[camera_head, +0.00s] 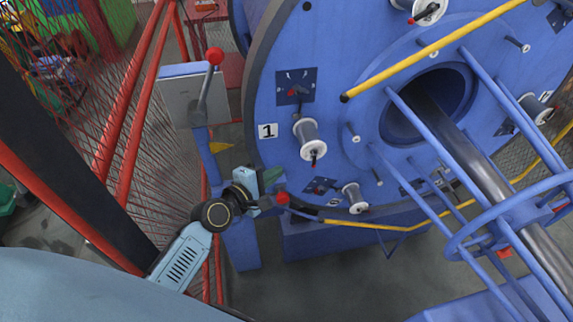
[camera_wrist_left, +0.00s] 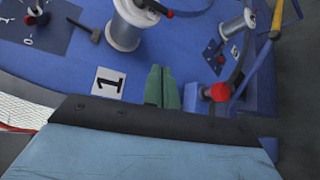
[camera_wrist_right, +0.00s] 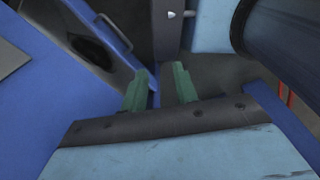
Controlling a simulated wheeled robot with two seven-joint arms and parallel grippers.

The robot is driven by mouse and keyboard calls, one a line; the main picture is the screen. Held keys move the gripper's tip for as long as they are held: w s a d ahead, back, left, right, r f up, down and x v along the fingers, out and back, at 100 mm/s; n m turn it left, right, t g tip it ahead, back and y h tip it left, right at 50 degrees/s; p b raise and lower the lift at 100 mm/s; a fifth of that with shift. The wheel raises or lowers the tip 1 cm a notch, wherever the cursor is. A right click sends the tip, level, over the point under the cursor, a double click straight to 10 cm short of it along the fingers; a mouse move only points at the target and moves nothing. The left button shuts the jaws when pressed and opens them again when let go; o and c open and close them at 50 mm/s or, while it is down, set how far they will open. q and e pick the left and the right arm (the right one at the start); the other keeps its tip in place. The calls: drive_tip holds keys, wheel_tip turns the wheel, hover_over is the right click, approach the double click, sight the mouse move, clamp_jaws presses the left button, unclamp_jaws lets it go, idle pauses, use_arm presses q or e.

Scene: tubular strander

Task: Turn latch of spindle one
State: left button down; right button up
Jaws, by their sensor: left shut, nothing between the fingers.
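The blue strander disc (camera_head: 345,110) carries a white spool on spindle one (camera_head: 308,138), beside the number 1 plate (camera_head: 267,130). Its small dark latch with a red tip (camera_head: 314,160) sits at the spool's outer end. In the left wrist view the spool (camera_wrist_left: 124,28) and latch (camera_wrist_left: 158,8) show at the top, with the latch partly cut off. My left gripper (camera_head: 272,175) is shut and empty, below and left of the spool, apart from it. Its green fingers (camera_wrist_left: 162,84) are together. My right gripper (camera_wrist_right: 160,82) has its fingers apart with nothing between them; the head view does not show it.
Another red-ball lever (camera_head: 215,57) rises by a grey box (camera_head: 190,95). A yellow rail (camera_head: 435,47) crosses before the disc. Red mesh fencing (camera_head: 110,110) lies left. Another spool (camera_head: 354,198) sits lower right.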

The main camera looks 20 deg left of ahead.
sight(314, 160)
use_arm(q)
drive_tip(key=w+d+p, duration=0.1)
drive_tip(key=w+d, duration=0.4)
drive_tip(key=shift+w+d+f, duration=0.3)
drive_tip(key=shift+f, duration=0.05)
idle(0.3)
